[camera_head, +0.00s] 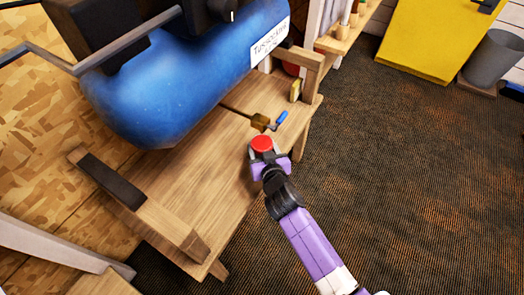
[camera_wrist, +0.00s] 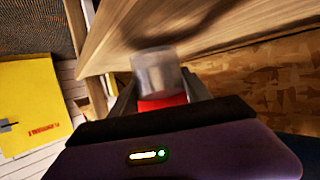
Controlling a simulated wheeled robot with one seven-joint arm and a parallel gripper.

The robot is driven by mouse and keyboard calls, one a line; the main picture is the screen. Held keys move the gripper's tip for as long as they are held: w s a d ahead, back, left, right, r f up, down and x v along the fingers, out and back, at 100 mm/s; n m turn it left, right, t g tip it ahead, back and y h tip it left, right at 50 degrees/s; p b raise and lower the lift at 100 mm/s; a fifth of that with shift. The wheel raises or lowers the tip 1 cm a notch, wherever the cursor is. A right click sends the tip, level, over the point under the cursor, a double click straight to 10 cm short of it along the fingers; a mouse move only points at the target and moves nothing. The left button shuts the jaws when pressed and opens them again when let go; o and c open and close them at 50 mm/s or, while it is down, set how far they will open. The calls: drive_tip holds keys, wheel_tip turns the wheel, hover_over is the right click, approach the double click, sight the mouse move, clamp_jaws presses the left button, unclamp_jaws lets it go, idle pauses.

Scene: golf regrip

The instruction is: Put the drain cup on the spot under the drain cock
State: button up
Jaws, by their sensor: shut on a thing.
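My gripper (camera_head: 264,157) is shut on the drain cup (camera_head: 262,143), which shows as a red round top in the head view. In the wrist view the cup (camera_wrist: 158,74) is greyish and blurred, with a red part nearer my palm, between the two fingers (camera_wrist: 160,98). The brass drain cock (camera_head: 260,121) has a blue handle (camera_head: 281,117) and sits on a pipe from the blue tank (camera_head: 180,75). In the head view the cup is just below and beside the cock, near the bench's right edge. I cannot make out the spot under the cock.
The wooden bench (camera_head: 190,185) carries the tank, with a dark pad (camera_head: 110,180) on its left side. A wooden post frame (camera_head: 310,70) and a yellow block (camera_head: 295,90) stand behind the cock. The carpet (camera_head: 400,170) to the right is clear.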

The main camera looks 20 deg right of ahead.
drive_tip(key=shift+f, duration=0.5)
drive_tip(key=shift+f, duration=0.15)
drive_tip(key=o, duration=1.3)
drive_tip(key=shift+o, duration=0.2)
drive_tip(key=shift+r, duration=0.2)
drive_tip(key=p+v, duration=0.2)
drive_tip(key=v, duration=1)
drive_tip(key=shift+p, duration=0.35)
